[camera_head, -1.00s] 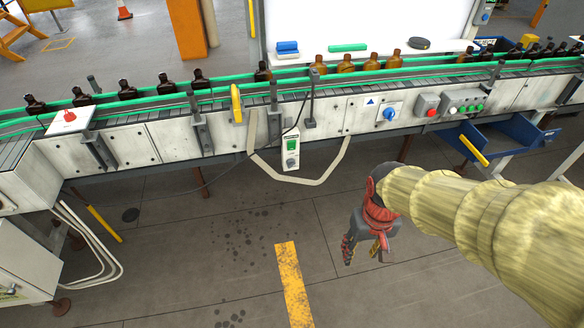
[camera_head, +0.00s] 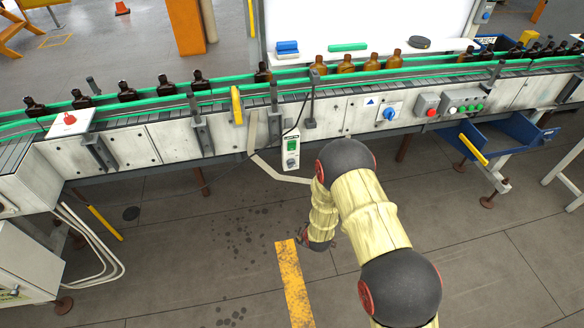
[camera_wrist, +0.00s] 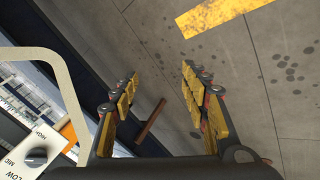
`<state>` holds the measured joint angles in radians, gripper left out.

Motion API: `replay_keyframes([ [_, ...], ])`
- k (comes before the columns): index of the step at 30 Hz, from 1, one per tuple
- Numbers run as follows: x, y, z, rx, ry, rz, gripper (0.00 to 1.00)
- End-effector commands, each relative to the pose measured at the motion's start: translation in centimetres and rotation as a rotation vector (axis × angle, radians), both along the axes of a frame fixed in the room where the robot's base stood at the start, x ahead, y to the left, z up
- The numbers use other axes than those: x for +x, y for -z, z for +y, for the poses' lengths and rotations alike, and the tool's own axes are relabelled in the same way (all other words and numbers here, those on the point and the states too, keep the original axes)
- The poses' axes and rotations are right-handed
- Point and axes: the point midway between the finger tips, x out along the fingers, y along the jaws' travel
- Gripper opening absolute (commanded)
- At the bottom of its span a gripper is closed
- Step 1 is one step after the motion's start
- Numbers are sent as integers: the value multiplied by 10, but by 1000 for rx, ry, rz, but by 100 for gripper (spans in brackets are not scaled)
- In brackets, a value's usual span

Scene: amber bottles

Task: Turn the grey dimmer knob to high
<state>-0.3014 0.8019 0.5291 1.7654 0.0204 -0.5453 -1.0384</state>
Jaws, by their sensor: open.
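The grey dimmer knob (camera_wrist: 36,156) sits on a pale panel (camera_wrist: 14,132) at the lower left of the wrist view, with HIGH and LOW lettering beside it. I cannot tell its setting for sure. In the head view the knob (camera_head: 291,162) is small, low on a white hanging box (camera_head: 291,148) with a green display, in front of the conveyor. My gripper (camera_wrist: 160,75) is open and empty in the wrist view, its fingers apart over the floor, to the right of the knob and clear of it. In the head view my arm largely hides it.
A pale bent tube frame (camera_wrist: 72,90) runs close beside the panel. The conveyor (camera_head: 165,138) carries amber bottles (camera_head: 346,64) above. A blue switch (camera_head: 389,114) and button boxes (camera_head: 463,104) lie to the right. A blue bin (camera_head: 515,137) juts out. The floor in front is open.

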Motion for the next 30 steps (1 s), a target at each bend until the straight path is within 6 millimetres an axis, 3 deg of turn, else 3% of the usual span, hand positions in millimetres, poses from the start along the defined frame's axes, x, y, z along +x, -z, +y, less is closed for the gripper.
replay_keyframes([
  [2, 18, 13, 9, -47, -113, -140, 45],
  [5, 50, 4, 19, -129, -245, -357, 45],
  [8, 88, -36, 29, -239, -348, -610, 45],
  [11, 117, -92, 38, -374, -415, -851, 45],
  [13, 125, -122, 40, -474, -447, -979, 45],
  [16, 126, -147, 40, -592, -479, -1085, 45],
  [23, 133, -156, 42, -687, -515, -1123, 45],
  [30, 165, -154, 51, -686, -515, -1122, 45],
])
